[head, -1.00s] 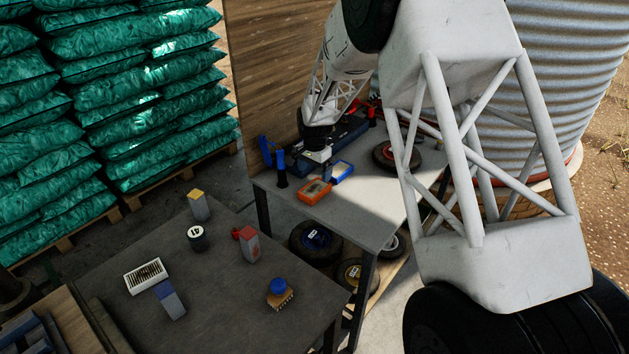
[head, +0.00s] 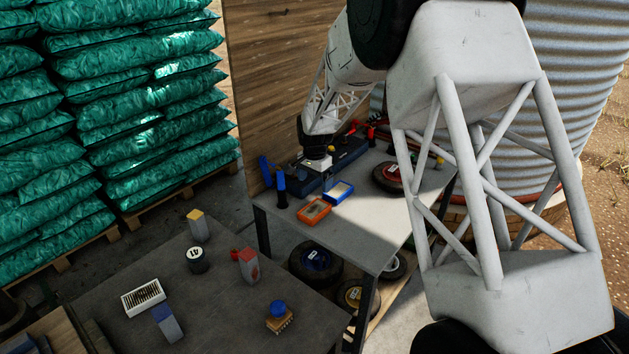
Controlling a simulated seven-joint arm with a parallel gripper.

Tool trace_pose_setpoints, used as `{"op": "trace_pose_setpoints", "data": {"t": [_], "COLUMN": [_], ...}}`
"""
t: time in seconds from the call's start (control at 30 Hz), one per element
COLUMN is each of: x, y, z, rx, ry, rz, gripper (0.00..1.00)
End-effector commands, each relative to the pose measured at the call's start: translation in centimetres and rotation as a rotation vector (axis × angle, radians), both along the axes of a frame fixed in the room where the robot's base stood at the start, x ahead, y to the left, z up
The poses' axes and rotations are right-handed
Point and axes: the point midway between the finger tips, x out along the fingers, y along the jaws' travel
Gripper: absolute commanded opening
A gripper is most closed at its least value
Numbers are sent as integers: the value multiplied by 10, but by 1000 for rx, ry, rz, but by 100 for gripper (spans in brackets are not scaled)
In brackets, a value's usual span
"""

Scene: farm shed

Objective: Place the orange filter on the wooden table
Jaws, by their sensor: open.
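The orange filter (head: 314,211) is a flat rectangle with an orange frame. It lies on the grey-topped workbench (head: 375,235), near its front left edge. A similar filter with a blue frame (head: 338,192) lies just behind it to the right. My gripper (head: 318,164) is open, behind both filters and close to the dark blue toolbox (head: 340,163). It is apart from the orange filter, and its fingertips are small and hard to make out. A lower dark table (head: 215,300), possibly the wooden one, stands in front to the left.
The dark table holds a white slatted box (head: 143,298), a black numbered cylinder (head: 195,260), several small blocks and a blue-knobbed brush (head: 279,318). Blue-handled tools (head: 280,185) stand left of the filters. A wheel (head: 388,176) lies at the bench's right. A wooden panel (head: 270,80) rises behind.

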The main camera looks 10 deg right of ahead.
Motion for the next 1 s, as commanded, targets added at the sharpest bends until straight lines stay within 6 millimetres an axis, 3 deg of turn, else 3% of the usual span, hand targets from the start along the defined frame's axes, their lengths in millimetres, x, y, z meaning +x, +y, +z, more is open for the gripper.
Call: {"op": "trace_pose_setpoints", "data": {"t": [0.27,0.47,0.67,1.0], "x": [-1,-13,-44,-127], "y": [0,-5,-15,-37], "z": [2,19,57,130], "rx": [1,1,1,-4], "ry": [-1,-11,-28,-69], "rz": [2,24,79,213], "gripper": [95,95,95,95]}}
